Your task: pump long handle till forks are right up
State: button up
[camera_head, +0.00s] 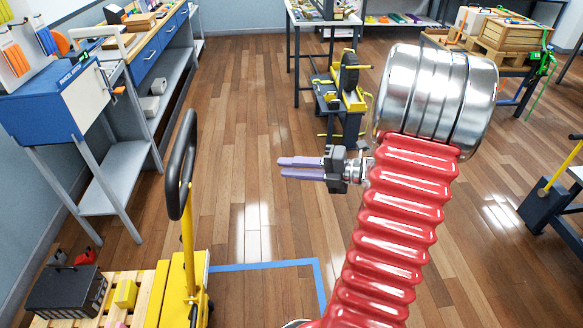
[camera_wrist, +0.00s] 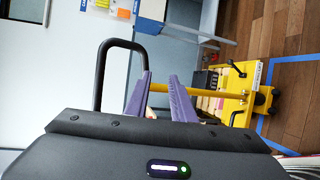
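The yellow pallet truck (camera_head: 178,292) stands at the lower left; its body also shows sideways in the wrist view (camera_wrist: 238,98). Its long handle has a yellow shaft (camera_head: 188,245) and a black loop grip (camera_head: 174,180), and stands nearly upright. The forks are hidden, so their height cannot be told. My gripper (camera_head: 280,167) has purple fingers pointing left and is to the right of the handle, apart from it. In the wrist view its fingers (camera_wrist: 160,76) are open with a gap, and the loop (camera_wrist: 101,75) and shaft (camera_wrist: 205,90) lie beyond them.
A wooden pallet (camera_head: 75,322) beside the truck carries a dark box (camera_head: 65,290) and yellow blocks. Blue tape (camera_head: 265,266) marks the floor. A workbench (camera_head: 150,50) lines the left wall. A yellow-black machine (camera_head: 345,95) stands behind my gripper. Floor between handle and gripper is clear.

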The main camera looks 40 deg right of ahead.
grip_shut()
dwell(0.9)
jog(key=shift+c, duration=2.1)
grip_release()
jog(key=o, duration=0.9)
jog(key=shift+s+d, duration=0.1)
jog(key=v, duration=1.3)
jog(key=shift+s, duration=0.25)
jog(key=shift+r, duration=0.1)
